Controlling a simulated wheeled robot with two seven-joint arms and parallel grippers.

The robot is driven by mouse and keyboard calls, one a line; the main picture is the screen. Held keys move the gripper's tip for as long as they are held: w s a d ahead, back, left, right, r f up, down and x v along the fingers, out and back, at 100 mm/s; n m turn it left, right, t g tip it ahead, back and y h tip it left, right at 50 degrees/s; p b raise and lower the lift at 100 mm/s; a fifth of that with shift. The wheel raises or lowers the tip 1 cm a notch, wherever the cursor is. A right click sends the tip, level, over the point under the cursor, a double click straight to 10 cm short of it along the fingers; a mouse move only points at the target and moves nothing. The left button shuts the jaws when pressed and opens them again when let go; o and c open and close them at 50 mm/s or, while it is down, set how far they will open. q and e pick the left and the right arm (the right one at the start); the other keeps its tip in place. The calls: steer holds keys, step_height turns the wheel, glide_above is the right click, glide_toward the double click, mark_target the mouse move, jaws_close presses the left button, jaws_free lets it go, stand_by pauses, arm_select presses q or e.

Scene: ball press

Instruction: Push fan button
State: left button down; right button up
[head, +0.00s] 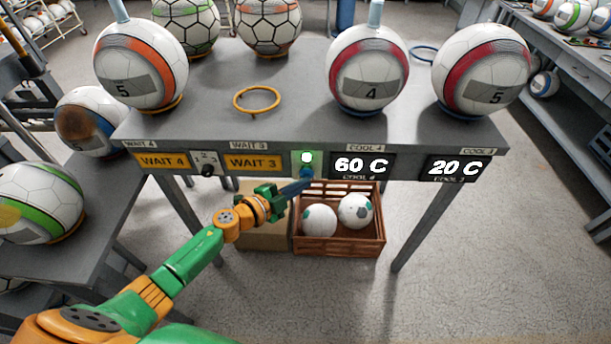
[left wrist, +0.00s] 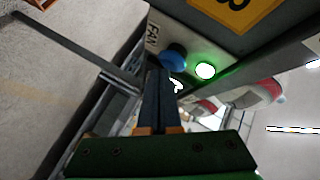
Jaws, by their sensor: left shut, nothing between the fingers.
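The fan button is a round blue knob (left wrist: 174,56) in the left wrist view, on a pale panel marked FAN, beside a lit green lamp (left wrist: 205,70). In the head view the lamp (head: 306,157) glows on the table's front edge, and the blue button (head: 307,171) is just below it, partly hidden by my gripper. My left gripper (head: 303,181) is shut and empty, its fingertips pointing up at the button. It also shows in the left wrist view (left wrist: 158,73), with its tips right beside the button. I cannot tell whether they touch it. My right gripper is not in view.
A grey table (head: 300,110) carries several balls and an empty yellow ring (head: 257,99). Its front edge has WAIT labels, a numbered dial (head: 206,166) and displays reading 60 C (head: 361,166) and 20 C (head: 456,168). Below stands a brown crate (head: 340,245) with two balls.

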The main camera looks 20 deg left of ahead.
arm_select(q)
steer(key=s+d+p, duration=0.1)
steer(key=s+p, duration=0.1)
steer(key=s, duration=0.3)
steer(key=shift+s+d, duration=0.3)
steer(key=shift+s, duration=0.1)
steer(key=s+a+f+n+g+y, duration=0.25)
steer(key=s+f+n, duration=0.2)
steer(key=f, duration=0.45)
steer(key=s+a+f+n+g+y, duration=0.1)
steer(key=s+a+f+n+y, duration=0.25)
steer(key=s+f, duration=0.4)
steer(key=s+f+n+g, duration=0.2)
steer(key=s+f+g, duration=0.1)
steer(key=s, duration=0.5)
steer(key=s+d+f+n+g, duration=0.1)
steer(key=s+f+n+g, duration=0.1)
steer(key=s+f, duration=0.4)
steer(key=s+f+n+g+y, duration=0.1)
steer(key=s+f+g, duration=0.3)
steer(key=s, duration=0.6)
steer(key=shift+d+f+n, duration=0.15)
steer(key=shift+f+n, duration=0.2)
steer(key=shift+n, duration=0.55)
